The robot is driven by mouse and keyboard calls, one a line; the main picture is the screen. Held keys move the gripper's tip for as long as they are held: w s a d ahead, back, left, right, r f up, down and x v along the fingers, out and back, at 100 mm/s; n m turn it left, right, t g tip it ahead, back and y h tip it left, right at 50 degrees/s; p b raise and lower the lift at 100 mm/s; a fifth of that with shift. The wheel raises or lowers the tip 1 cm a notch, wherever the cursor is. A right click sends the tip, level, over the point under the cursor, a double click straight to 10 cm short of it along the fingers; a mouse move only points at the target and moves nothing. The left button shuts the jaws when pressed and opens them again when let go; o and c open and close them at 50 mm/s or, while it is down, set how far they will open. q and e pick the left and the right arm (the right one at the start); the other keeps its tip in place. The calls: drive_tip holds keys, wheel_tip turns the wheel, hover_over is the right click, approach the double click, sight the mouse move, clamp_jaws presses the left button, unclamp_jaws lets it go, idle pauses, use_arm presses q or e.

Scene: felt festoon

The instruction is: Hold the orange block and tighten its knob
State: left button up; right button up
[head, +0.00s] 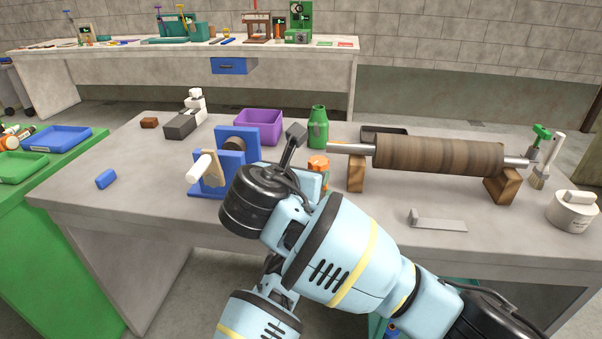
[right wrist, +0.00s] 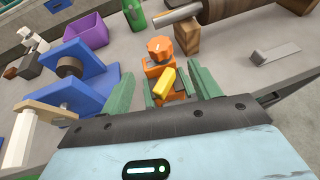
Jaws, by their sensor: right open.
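The orange block (right wrist: 158,68) stands on the grey table with a round orange knob (right wrist: 160,48) on top. A yellow piece (right wrist: 165,84) sits at its near side in the right wrist view. In the head view the knob (head: 318,162) shows just past my right arm, which covers most of the block. My right gripper (right wrist: 163,90) is open, with one green finger on each side of the block's near part. I cannot tell whether either finger touches it. My left gripper is not in view.
A blue stand (head: 238,155) with a white roller is left of the block. A purple bin (head: 259,121) and green bottle (head: 318,130) stand behind. A brown roller (head: 438,154) on wooden supports (head: 356,174) is close on the right.

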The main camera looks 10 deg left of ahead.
drive_tip(key=shift+s+a+r, duration=0.1)
drive_tip(key=shift+s, duration=0.2)
drive_tip(key=n+y, duration=0.6)
drive_tip(key=y, duration=0.1)
approach(321, 165)
drive_tip(key=shift+w+a, duration=0.1)
drive_tip(key=shift+x, duration=5.95)
drive_tip(key=shift+c, duration=0.4)
